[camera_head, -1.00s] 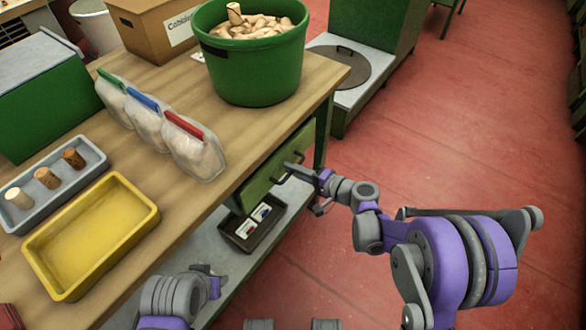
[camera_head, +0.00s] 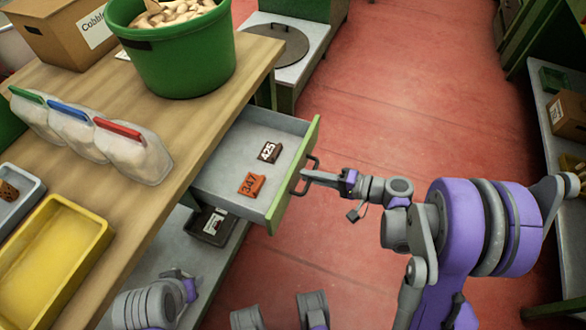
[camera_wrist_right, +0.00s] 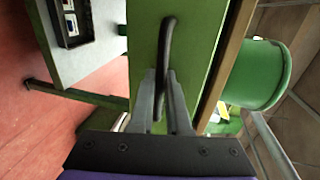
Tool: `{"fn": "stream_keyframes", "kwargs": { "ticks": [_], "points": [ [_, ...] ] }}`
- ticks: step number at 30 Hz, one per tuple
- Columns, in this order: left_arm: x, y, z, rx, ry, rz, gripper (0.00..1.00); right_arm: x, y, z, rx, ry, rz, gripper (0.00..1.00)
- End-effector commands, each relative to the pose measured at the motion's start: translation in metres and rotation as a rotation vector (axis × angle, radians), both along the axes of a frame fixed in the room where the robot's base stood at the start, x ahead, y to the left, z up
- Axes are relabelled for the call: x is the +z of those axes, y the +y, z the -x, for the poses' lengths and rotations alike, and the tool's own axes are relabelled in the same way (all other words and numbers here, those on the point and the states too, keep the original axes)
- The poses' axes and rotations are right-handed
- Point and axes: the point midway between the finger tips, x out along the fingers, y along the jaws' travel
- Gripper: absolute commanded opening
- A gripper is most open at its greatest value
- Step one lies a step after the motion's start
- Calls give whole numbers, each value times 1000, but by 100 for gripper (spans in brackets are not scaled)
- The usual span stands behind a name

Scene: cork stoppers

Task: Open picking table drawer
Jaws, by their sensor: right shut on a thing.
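The picking table drawer (camera_head: 212,183) stands pulled out from under the wooden table top (camera_head: 190,135), with its green front facing right. Inside lie a dark block marked 425 (camera_head: 269,151) and an orange-brown block marked 347 (camera_head: 252,185). My right gripper (camera_head: 308,175) is at the drawer's dark handle (camera_head: 314,163). In the right wrist view its fingers (camera_wrist_right: 165,100) are closed around the handle bar (camera_wrist_right: 165,55) in front of the green panel. My left gripper (camera_head: 178,274) is low beside the table; whether its fingers are open does not show clearly.
A green tub of corks (camera_head: 180,55), bags with coloured clips (camera_head: 130,155) and a yellow tray (camera_head: 50,255) stand on the table. A black tray (camera_head: 212,226) sits on the lower shelf. The red floor (camera_head: 400,110) right of the drawer is mostly clear.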

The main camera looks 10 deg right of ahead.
Motion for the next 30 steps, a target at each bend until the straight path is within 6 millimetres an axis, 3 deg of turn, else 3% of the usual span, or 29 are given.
{"fn": "stream_keyframes", "kwargs": {
  "ticks": [6, 18, 19, 21, 30],
  "points": [
    [-1, 0, 0, 0, 0, 0, 42, 0, -14, 10, -1, 0, 0, 0],
    [-1, 0, 0, 0, 0, 0, 42, 0, -15, 11, 0, -1, -1, 0],
    [-1, 0, 0, 0, 0, 0, 42, 0, -15, 11, 0, -1, -1, 16],
    [-1, 0, 0, 0, 0, 0, 42, 0, -15, 11, 0, -1, -1, 27],
    [-1, 0, 0, 0, 0, 0, 42, 0, -16, 11, 0, 0, 0, 27]
  ]
}}
